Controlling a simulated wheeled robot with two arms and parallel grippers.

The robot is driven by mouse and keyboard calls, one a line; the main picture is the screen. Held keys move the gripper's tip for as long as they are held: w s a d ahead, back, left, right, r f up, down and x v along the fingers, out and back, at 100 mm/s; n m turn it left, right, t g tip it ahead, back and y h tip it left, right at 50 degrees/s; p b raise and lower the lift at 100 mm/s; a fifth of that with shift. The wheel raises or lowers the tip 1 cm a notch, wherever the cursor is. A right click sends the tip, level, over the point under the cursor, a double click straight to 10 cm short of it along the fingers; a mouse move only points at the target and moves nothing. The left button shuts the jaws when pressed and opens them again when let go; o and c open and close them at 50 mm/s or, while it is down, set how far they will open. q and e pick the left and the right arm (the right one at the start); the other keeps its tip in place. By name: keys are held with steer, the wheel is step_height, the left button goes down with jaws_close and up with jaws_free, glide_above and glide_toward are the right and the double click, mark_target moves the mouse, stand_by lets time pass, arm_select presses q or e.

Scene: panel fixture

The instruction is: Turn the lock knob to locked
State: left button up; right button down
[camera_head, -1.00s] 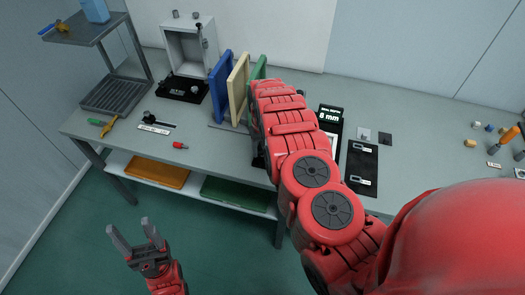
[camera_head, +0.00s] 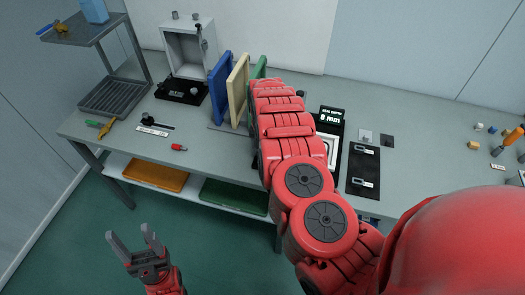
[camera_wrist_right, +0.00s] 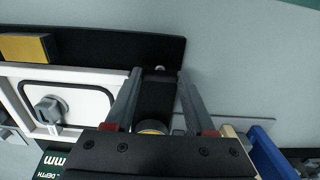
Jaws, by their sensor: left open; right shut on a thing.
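In the right wrist view, my right gripper (camera_wrist_right: 159,75) has its fingers on either side of a black part with a round yellowish end (camera_wrist_right: 152,127), and it is shut on it. Whether this part is the lock knob I cannot tell. A grey knob (camera_wrist_right: 48,108) sits on a white, black-outlined panel (camera_wrist_right: 95,104) left of the fingers, apart from them. In the head view my red right arm hides the right gripper and much of the fixture. My left gripper (camera_head: 129,233) is open and empty, low in front of the table.
The "8 mm" sign (camera_head: 328,117) stands beside my right arm. Blue (camera_head: 220,90) and cream (camera_head: 238,90) upright boards are close to its left. A grey box (camera_head: 187,50) stands farther left. A black plate (camera_head: 363,173) lies to the right.

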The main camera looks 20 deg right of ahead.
stand_by(0.5)
steer(key=shift+c, duration=1.2)
jaws_free()
